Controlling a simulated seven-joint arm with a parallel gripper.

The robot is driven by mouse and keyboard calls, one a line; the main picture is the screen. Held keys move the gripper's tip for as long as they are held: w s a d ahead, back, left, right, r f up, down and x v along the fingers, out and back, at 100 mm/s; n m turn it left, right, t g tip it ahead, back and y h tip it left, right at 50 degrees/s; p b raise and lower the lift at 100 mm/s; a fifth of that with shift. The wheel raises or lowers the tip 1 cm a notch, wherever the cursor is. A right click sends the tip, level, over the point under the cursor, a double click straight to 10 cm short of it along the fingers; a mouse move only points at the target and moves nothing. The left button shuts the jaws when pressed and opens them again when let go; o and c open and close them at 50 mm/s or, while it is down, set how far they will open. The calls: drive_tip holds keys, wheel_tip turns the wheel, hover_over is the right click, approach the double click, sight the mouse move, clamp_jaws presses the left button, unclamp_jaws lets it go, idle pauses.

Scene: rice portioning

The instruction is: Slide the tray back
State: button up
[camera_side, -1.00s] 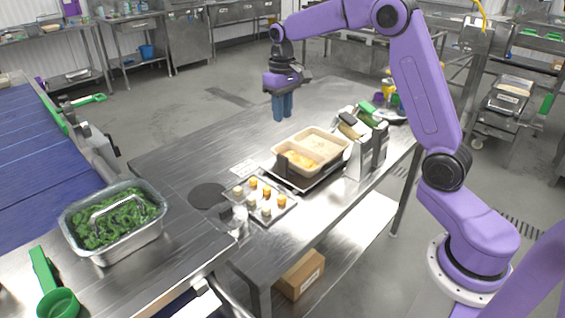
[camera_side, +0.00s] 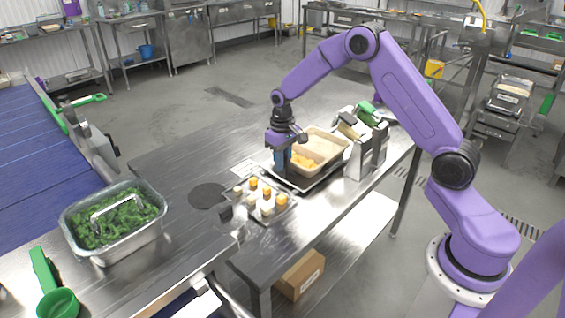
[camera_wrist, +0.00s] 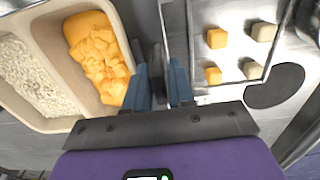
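The beige two-compartment tray (camera_side: 335,143) sits on a metal platform (camera_side: 318,184) on the steel table. In the wrist view the tray (camera_wrist: 122,30) shows pale rice in one compartment and orange chunks in the other. A dark upright handle (camera_wrist: 158,60) stands at the tray's end. My gripper (camera_side: 281,172) points down at this near-left end. In the wrist view my gripper's blue fingers (camera_wrist: 163,82) stand on either side of the handle, with a gap between them. Whether either finger touches the handle is hard to see.
A small metal tray (camera_side: 268,213) with orange and pale cubes lies just left of the platform. A box-like metal stand (camera_side: 365,160) is close on the right. A dark round disc (camera_side: 207,196) and a pan of greens (camera_side: 113,222) are farther left.

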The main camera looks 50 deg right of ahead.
sight(308, 148)
drive_tip(key=shift+f, duration=0.5)
clamp_jaws()
drive_tip(key=d, duration=1.1)
drive_tip(key=shift+d, duration=0.35)
drive_tip(key=shift+r, duration=0.1)
unclamp_jaws()
drive_tip(key=shift+d, duration=0.1)
wheel_tip(308, 148, up, 17)
drive_tip(key=shift+a+r, duration=0.15)
drive_tip(key=shift+a, duration=0.05)
